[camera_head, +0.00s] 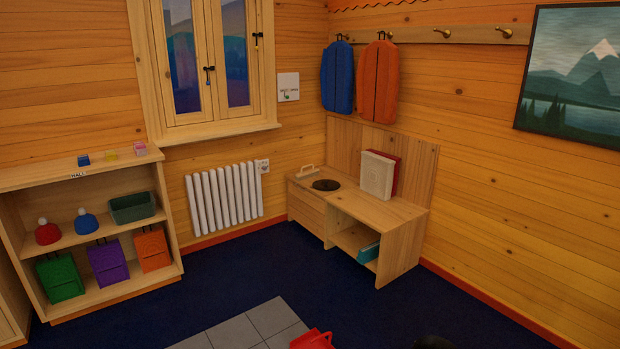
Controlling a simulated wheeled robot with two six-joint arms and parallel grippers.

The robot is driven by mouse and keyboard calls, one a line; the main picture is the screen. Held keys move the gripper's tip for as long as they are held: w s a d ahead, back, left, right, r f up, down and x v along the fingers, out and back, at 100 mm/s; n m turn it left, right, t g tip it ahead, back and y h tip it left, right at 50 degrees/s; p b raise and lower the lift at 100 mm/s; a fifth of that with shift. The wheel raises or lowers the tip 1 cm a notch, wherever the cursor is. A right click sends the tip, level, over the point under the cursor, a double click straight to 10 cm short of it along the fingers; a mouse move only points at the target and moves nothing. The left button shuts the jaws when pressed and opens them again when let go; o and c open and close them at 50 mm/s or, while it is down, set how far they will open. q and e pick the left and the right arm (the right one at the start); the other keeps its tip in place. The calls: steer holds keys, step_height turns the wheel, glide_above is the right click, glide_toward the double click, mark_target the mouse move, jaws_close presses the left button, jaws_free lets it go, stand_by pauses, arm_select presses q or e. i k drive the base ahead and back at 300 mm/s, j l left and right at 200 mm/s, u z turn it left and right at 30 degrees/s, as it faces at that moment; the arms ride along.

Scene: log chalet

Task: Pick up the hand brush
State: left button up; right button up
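I cannot pick out the hand brush for certain. A small pale wooden piece with a raised handle-like part (306,171) is at the left end of the wooden bench (405,212), by the wall; it is too small to tell what it is. A red object (312,340) lies on the floor at the bottom edge, partly cut off; its kind is unclear. Neither of my grippers can be made out in this view.
A dark round disc (326,185) and white and red box-like items (377,175) are on the bench, with a teal item (369,252) below. A shelf (115,295) stands left. A dark shape (433,342) is cut off at the bottom. Blue floor between is clear.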

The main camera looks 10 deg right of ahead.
mark_target(310, 173)
steer(key=i+j+u, duration=0.3)
steer(key=i+u, duration=0.2)
steer(key=i, duration=0.6)
steer(key=i+l+u, duration=0.15)
steer(key=i+u, duration=0.35)
steer(key=i, duration=0.6)
steer(key=i+z, duration=0.3)
steer(key=i, duration=0.3)
steer(key=i+j+z, duration=0.1)
steer(key=i+z, duration=0.2)
steer(key=i, duration=0.25)
steer(key=i+j+z, duration=0.3)
steer(key=i, duration=0.3)
steer(key=i+l+z, duration=0.2)
steer(key=i, duration=0.3)
steer(key=i+l+z, duration=0.2)
steer(key=i, duration=0.25)
steer(key=j, duration=0.1)
